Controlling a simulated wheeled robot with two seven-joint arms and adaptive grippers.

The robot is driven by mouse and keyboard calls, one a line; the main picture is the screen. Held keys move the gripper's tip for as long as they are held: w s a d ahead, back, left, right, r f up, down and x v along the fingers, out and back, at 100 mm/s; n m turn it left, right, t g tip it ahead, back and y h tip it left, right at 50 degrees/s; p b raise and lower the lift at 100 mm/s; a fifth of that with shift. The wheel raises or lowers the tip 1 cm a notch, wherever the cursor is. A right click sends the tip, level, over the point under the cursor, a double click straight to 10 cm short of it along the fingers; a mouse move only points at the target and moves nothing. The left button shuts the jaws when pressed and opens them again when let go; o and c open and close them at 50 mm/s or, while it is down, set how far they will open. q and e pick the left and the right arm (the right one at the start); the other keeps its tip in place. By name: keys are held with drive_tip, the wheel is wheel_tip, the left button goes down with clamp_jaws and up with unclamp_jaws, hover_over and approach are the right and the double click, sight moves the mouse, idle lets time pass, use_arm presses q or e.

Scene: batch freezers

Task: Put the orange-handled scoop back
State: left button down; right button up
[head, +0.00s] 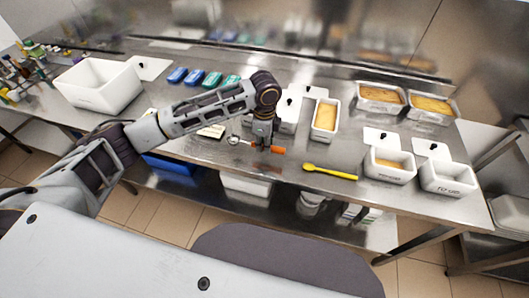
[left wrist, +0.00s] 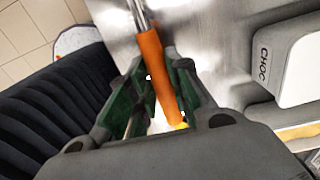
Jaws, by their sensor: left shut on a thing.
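The orange-handled scoop (head: 277,150) is at the front middle of the steel table in the head view, its round metal head (head: 234,140) pointing left. My left gripper (head: 262,147) reaches down over it and is shut on its handle. In the left wrist view the orange handle (left wrist: 152,62) lies between the green-padded fingers of my left gripper (left wrist: 156,92), and the metal shaft runs out at the top. I cannot tell whether the scoop touches the table. My right gripper is not in view.
A yellow spatula (head: 330,172) lies to the right. White tubs with yellow contents, such as one tub (head: 313,118), and lids stand behind and right. A large white bin (head: 98,101) stands at the left. Blue and green packs (head: 195,77) lie at the back. The front edge is close.

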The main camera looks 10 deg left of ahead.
sight(265, 158)
use_arm(q)
drive_tip(key=shift+f, duration=0.3)
wheel_tip(265, 158, down, 4)
drive_tip(key=shift+r, duration=0.1)
drive_tip(key=shift+f, duration=0.3)
drive_tip(key=c, duration=1.8)
unclamp_jaws()
drive_tip(key=shift+f, duration=0.15)
drive_tip(key=o, duration=0.5)
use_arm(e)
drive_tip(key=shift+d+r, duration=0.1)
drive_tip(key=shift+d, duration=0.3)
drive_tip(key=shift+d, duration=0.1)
